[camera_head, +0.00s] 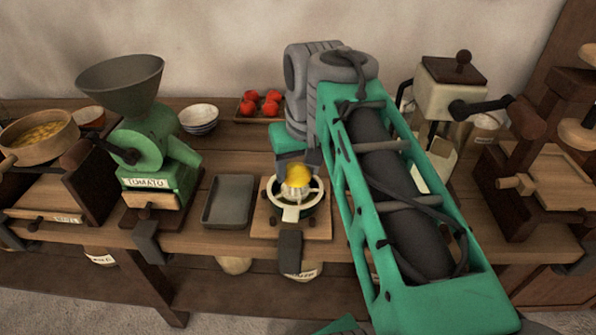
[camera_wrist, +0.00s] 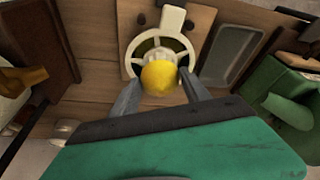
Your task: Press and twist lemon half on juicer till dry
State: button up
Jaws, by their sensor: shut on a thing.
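A yellow lemon half (camera_head: 299,176) sits over the ribbed cone of the white juicer (camera_head: 309,205). The juicer has a slotted ring and a handle toward the front, and is fixed on a small wooden board (camera_head: 262,222). My gripper (camera_head: 297,167) reaches down from above, shut on the lemon half. In the wrist view the lemon half (camera_wrist: 159,77) lies between the two grey fingers (camera_wrist: 158,92), with the juicer's ring (camera_wrist: 138,50) behind it. Whether the lemon touches the cone is hard to tell. The lemon's cut face is hidden.
A grey tray (camera_head: 229,201) lies just left of the board. A green tomato mill (camera_head: 155,160) stands further left. Red tomatoes (camera_head: 260,103) and white bowls (camera_head: 198,119) sit at the back. A cream grinder (camera_head: 448,90) with a crank stands to the right.

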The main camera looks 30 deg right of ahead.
aim_at(298, 166)
jog(key=shift+m+b, duration=0.5)
jog(key=shift+m, duration=0.2)
jog(key=shift+r, duration=0.15)
jog(key=shift+r+p, duration=2.75)
jog(key=shift+r, duration=0.7)
jog(key=shift+w, duration=0.1)
